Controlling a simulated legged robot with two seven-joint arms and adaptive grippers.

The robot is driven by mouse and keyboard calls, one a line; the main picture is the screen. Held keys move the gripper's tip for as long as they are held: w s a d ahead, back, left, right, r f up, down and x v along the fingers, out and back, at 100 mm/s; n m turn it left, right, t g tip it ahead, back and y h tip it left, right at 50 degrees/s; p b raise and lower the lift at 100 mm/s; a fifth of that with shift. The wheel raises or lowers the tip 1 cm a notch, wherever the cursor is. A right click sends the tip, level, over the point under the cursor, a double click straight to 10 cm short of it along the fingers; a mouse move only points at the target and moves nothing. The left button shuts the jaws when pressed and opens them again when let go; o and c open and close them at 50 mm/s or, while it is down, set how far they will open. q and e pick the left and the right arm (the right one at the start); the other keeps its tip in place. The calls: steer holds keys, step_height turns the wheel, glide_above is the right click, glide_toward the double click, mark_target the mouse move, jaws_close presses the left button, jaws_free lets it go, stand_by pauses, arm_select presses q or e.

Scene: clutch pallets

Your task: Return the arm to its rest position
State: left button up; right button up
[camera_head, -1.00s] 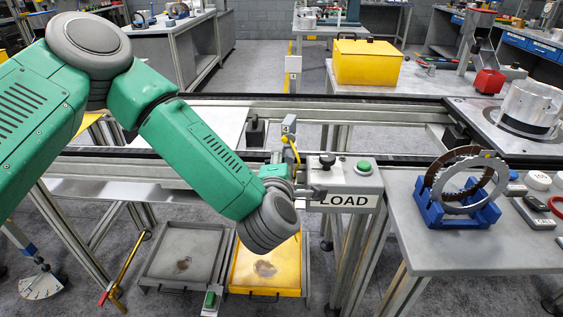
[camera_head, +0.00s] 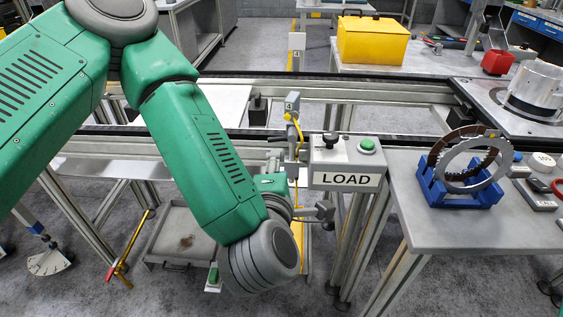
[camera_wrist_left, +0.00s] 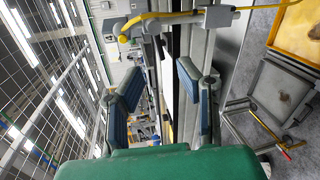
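My left arm is green with grey joints and comes in from the left of the head view. Its wrist hangs in front of the conveyor frame, left of the LOAD box (camera_head: 345,180). My left gripper (camera_head: 318,211) is small and partly hidden behind the wrist in the head view. In the left wrist view the left gripper (camera_wrist_left: 160,78) has its two blue-padded fingers well apart, with nothing between them. My right gripper is in neither view.
The conveyor rail (camera_head: 400,133) runs just beyond the arm. A table (camera_head: 430,232) at right bears a blue stand (camera_head: 455,195) with rings. A grey floor tray (camera_head: 170,240) and a yellow one, mostly hidden, lie low. A yellow box (camera_head: 372,42) stands behind.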

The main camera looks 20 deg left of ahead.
arm_select(q)
steer(key=shift+f, duration=0.1)
steer(key=s+f+m+g+h, duration=0.3)
steer(key=s+f+m+g, duration=0.15)
steer(key=f+m, duration=0.4)
steer(key=s+f+m+g+h, duration=0.25)
steer(key=s+f+m, duration=0.3)
steer(key=f, duration=0.55)
steer(key=s+a+f+m+g+y, duration=0.1)
steer(key=s+a+f+m+g, duration=0.3)
steer(key=s+a, duration=0.2)
steer(key=s+a+f+m+g, duration=0.3)
steer(key=s+a+f+m, duration=0.1)
steer(key=s, duration=0.4)
steer(key=a+m, duration=0.1)
steer(key=a, duration=0.1)
steer(key=shift+s+a+g+y, duration=0.35)
steer(key=shift+s+g, duration=0.05)
steer(key=shift+w+f, duration=0.15)
steer(key=shift+o, duration=0.3)
